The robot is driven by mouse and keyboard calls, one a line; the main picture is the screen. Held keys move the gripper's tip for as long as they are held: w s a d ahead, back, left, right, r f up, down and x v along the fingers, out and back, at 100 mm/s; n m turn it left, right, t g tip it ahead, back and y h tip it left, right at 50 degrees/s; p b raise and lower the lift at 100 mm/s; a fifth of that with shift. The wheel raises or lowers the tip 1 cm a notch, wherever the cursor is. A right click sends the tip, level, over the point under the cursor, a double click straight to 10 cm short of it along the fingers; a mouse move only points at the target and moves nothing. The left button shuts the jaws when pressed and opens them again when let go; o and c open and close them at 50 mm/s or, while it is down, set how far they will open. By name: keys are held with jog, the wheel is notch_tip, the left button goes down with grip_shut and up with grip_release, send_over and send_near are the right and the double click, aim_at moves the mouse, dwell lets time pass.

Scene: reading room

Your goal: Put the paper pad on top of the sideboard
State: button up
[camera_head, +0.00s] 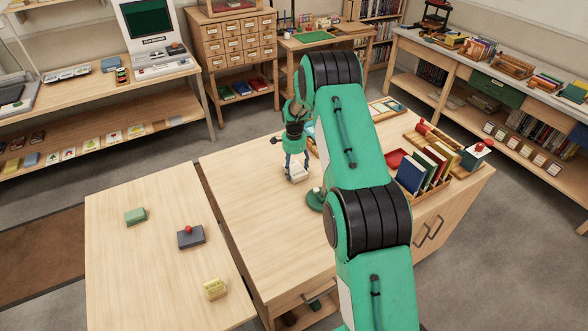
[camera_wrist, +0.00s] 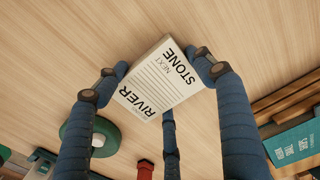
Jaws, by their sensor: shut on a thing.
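The paper pad (camera_wrist: 160,82) is a small white block with lined text and the words RIVER, NEXT and STONE. It also shows as a pale block in the head view (camera_head: 299,173). My gripper (camera_wrist: 155,80) is shut on it, with dark blue fingers at its left and right sides and another finger below. In the head view my gripper (camera_head: 296,163) points down over the wooden top of the sideboard (camera_head: 250,205), the cabinet with dark handles. The pad is at or just above that top; I cannot tell if it touches.
A green round-based object (camera_head: 315,200) stands close to the pad. A rack of books (camera_head: 425,170) and a box with a red knob (camera_head: 476,155) are to the right. A separate table (camera_head: 150,265) at left bears several small items. The sideboard's left part is clear.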

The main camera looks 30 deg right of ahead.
aim_at(294, 168)
jog(key=o, duration=1.2)
jog(key=shift+f, duration=0.1)
jog(key=shift+r, duration=0.2)
notch_tip(294, 168, up, 12)
jog(key=shift+f+p, duration=0.1)
jog(key=shift+p, duration=0.9)
